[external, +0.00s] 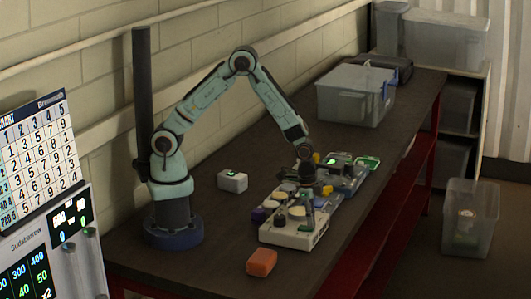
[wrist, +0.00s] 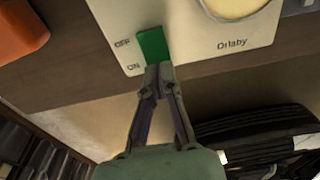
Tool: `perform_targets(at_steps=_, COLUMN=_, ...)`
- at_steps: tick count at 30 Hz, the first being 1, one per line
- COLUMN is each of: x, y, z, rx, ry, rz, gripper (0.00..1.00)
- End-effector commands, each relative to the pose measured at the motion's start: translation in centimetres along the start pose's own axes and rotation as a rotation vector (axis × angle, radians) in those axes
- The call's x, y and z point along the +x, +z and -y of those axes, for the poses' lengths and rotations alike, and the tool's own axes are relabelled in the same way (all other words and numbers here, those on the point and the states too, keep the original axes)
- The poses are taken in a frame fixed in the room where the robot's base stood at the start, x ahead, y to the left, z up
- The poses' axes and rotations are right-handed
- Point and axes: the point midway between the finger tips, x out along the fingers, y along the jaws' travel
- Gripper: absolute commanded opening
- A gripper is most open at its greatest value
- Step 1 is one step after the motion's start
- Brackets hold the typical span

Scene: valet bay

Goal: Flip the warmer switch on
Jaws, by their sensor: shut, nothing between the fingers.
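The warmer is a white box (external: 285,238) on the bench; its pale top (wrist: 205,48) fills the upper part of the wrist view. A green switch (wrist: 153,45) sits at its edge beside the printed words OFF and ON, with ON nearer my gripper. My gripper (wrist: 159,70) is shut and empty, its fingertips at the ON end of the switch, touching or just apart. I cannot tell which way the switch is tipped. In the external view my gripper (external: 308,186) is low over the warmer, its fingertips hard to make out.
An orange block (external: 262,262) lies in front of the warmer. Blue trays with small items (external: 345,180) crowd the far side. A clear bin (external: 350,97) stands at the bench's back.

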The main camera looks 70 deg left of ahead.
Motion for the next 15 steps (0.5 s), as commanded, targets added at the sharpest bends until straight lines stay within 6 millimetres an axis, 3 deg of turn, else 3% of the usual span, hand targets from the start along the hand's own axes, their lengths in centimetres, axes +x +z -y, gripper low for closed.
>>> perform_targets(at_steps=15, x=0.40, y=0.26, z=0.04, rx=-0.001, ry=0.000, rz=0.002, gripper=0.00)
